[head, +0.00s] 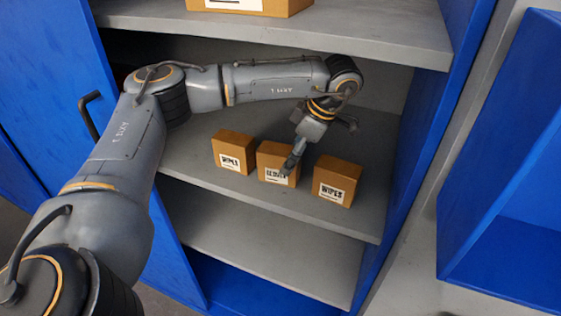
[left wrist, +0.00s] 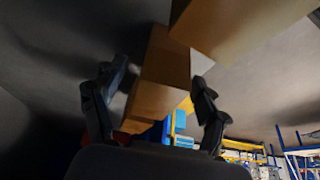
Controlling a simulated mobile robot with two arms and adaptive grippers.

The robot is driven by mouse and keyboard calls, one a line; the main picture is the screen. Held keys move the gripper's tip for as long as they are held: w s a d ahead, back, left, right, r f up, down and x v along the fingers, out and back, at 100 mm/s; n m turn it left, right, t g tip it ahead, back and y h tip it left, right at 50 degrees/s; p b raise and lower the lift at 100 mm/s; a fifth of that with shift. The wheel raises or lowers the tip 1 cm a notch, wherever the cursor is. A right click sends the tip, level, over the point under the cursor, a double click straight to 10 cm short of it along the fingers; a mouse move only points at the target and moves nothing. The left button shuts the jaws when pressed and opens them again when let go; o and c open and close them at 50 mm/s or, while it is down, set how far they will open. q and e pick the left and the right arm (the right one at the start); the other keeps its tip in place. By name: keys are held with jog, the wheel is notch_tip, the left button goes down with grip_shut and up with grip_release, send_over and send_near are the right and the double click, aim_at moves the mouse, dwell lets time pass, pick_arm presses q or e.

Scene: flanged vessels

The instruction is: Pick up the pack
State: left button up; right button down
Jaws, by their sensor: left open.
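Three small brown cardboard packs stand in a row on a grey shelf. The left pack (head: 233,150) and the right pack (head: 337,180) have labels reading WIPES. The middle pack (head: 270,175) has a label that seems to read GLOVES, partly hidden by my gripper. My left gripper (head: 292,162) is at the right front of the middle pack, pointing down. In the left wrist view its fingers (left wrist: 160,78) are spread, with a brown pack (left wrist: 162,95) showing between and beyond them. I cannot tell whether they touch it. My right gripper is not in view.
The grey shelf (head: 215,180) sits in a blue cabinet, with another grey shelf (head: 270,240) below. The upper shelf (head: 350,35) overhangs and carries a larger box (head: 290,6). Blue side panels (head: 430,140) bound the space. A second brown box (left wrist: 235,30) is close in the left wrist view.

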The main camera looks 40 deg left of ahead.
pick_arm(q)
jog(key=p+x, duration=0.1)
jog(key=x, duration=0.4)
jog(key=shift+s, duration=0.2)
jog(key=c, duration=1.3)
jog(key=shift+c, duration=0.2)
jog(key=shift+r, duration=0.15)
